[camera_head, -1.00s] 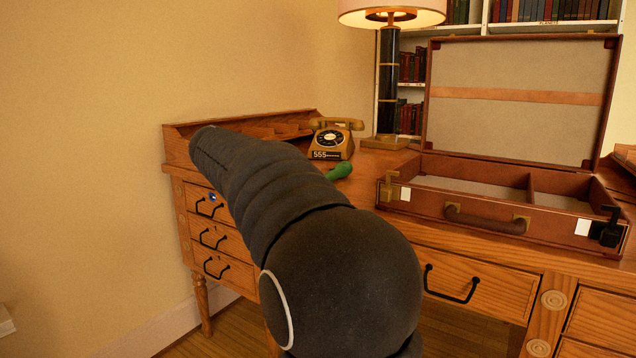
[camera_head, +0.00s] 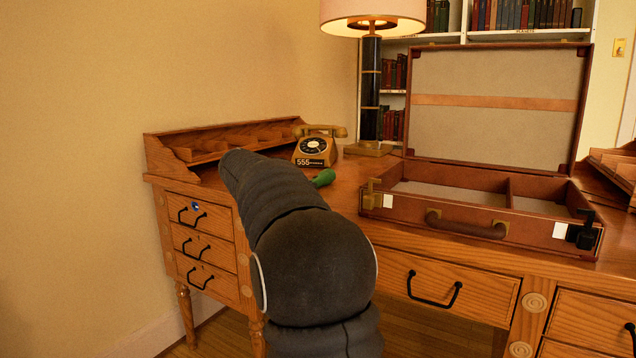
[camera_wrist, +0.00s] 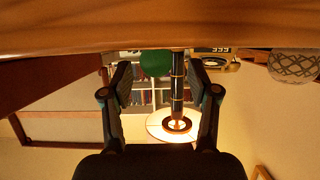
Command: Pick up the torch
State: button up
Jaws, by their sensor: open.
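A green object, likely the torch (camera_head: 323,178), lies on the desk top in front of the telephone, just right of my arm. Only its rounded green end shows clearly; the rest is partly hidden by my arm. In the wrist view, which is upside down, the green end (camera_wrist: 156,62) appears beyond my gripper (camera_wrist: 162,92), between the two fingers. My gripper is open and empty, with a gap to the green object. In the head view my own arm hides the gripper.
The wooden desk (camera_head: 350,200) holds a telephone (camera_head: 315,148), a lamp (camera_head: 371,90) behind, and an open briefcase (camera_head: 470,225) at right. A pale patterned object (camera_wrist: 292,64) stands near the telephone in the wrist view. Bookshelves (camera_head: 450,38) are behind.

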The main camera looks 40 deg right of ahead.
jog(key=x, duration=0.3)
jog(key=shift+d, duration=0.25)
grip_shut()
jog(key=shift+r, duration=0.1)
jog(key=shift+r, duration=0.1)
notch_tip(320, 180, up, 4)
jog(key=shift+r+p, duration=0.15)
jog(key=shift+p, duration=0.45)
jog(key=w+d+r+p, duration=0.5)
jog(key=w+d+r, duration=0.1)
jog(key=w, duration=0.3)
jog(key=shift+d+r+p, duration=0.25)
jog(key=shift+d+p, duration=0.15)
jog(key=shift+d, duration=0.1)
jog(key=shift+w, duration=0.15)
